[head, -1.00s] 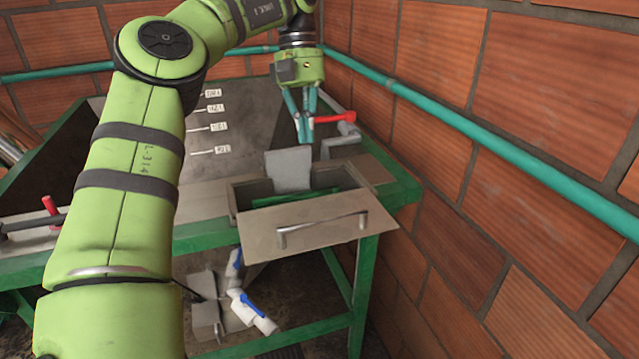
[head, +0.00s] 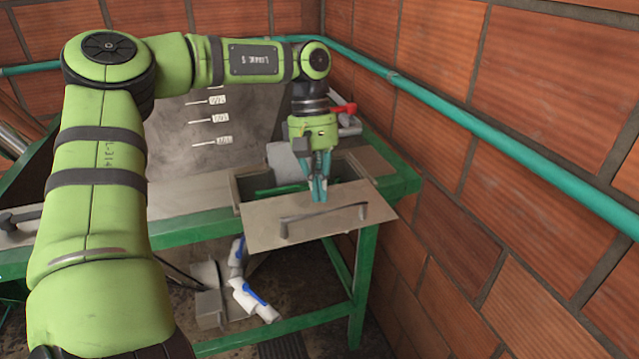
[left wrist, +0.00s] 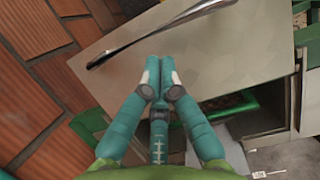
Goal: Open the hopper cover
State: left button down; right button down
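The hopper cover (head: 345,225) is a flat grey panel with a metal bar handle (head: 323,212). It sits forward and tilted at the front of the hopper box, whose opening (head: 250,186) shows behind it with green inside. My left gripper (head: 320,197) points down over the cover's back part, behind the handle. In the left wrist view its fingertips (left wrist: 160,72) are together with nothing seen between them; the cover (left wrist: 235,50) lies beyond them and the handle (left wrist: 150,32) runs just above them in the picture. Contact with the cover cannot be told. My right gripper is not in view.
An upright grey plate (head: 284,163) stands at the back of the opening. A red-handled valve (head: 343,109) is behind the gripper. The green table frame (head: 405,180) is close to the brick wall (head: 520,190) on the right.

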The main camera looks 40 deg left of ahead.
pick_arm(q)
jog(key=shift+d, duration=0.1)
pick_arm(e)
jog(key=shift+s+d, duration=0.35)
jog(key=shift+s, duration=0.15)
pick_arm(q)
jog(key=shift+f, duration=0.1)
jog(key=shift+s+d+f+b, duration=0.15)
jog(key=shift+d+b, duration=0.1)
jog(key=shift+b, duration=0.15)
jog(key=shift+s+d+b, duration=0.45)
jog(key=shift+s+d, duration=0.05)
jog(key=shift+d, duration=0.25)
jog(key=shift+s+d, duration=0.15)
jog(key=shift+s, duration=0.05)
jog(key=v, duration=1.2)
jog(key=shift+w+r, duration=0.15)
jog(key=shift+r, duration=0.2)
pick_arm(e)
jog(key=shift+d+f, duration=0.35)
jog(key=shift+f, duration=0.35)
